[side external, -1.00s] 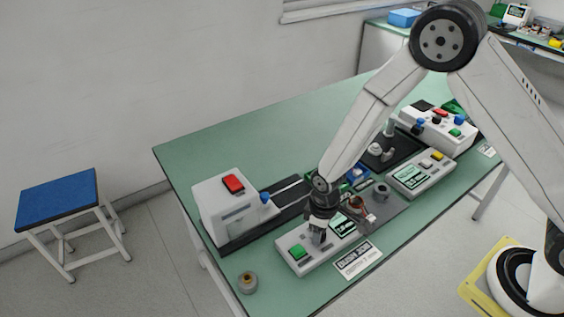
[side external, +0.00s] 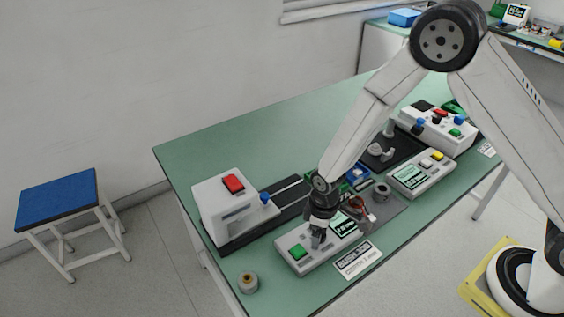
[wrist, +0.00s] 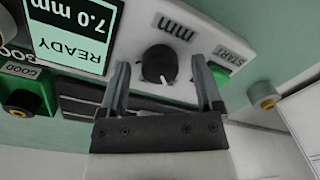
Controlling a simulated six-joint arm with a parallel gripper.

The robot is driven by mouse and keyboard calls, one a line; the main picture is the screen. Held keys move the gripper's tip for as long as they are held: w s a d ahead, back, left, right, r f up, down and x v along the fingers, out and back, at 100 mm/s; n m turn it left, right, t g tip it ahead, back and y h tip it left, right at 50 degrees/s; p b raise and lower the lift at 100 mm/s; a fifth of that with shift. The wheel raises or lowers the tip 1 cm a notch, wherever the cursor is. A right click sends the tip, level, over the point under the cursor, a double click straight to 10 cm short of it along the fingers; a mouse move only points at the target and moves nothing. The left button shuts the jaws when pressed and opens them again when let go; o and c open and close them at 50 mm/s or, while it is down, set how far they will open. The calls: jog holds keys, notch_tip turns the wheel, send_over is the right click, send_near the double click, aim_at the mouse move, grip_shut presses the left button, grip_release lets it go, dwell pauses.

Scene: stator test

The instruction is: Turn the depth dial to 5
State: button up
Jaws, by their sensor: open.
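The depth dial (wrist: 158,64) is a round black knob with a white pointer line, on a white control box (side external: 283,243) beside an "mm" label. The box's display (wrist: 68,30) appears upside down in the wrist view and reads 7.0 mm, READY. My gripper (wrist: 159,66) is open, with one finger on each side of the dial and visible space around the knob. In the side view my gripper (side external: 316,243) points down over the box and hides the dial. I cannot tell how far down the fingertips reach. A green START button (side external: 297,252) is near the dial.
A white machine (side external: 228,207) with a red button stands behind the box. A small round spool (side external: 248,281) lies near the table's front left edge. A printed plate (side external: 358,260) lies in front. A second display box (side external: 420,174) stands to the right. The back left tabletop is clear.

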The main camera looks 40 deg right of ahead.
jog(key=shift+r, duration=0.2)
jog(key=shift+w+d+r, duration=0.1)
jog(key=shift+r, duration=3.65)
jog(key=shift+d+r, duration=0.4)
jog(key=s+d+r+m+t, duration=0.2)
jog(key=s+d+r+m, duration=0.4)
jog(key=s+d+r, duration=0.2)
jog(key=shift+s+d+r+m+t, duration=0.4)
jog(key=shift+s+d, duration=0.15)
jog(key=shift+d, duration=0.65)
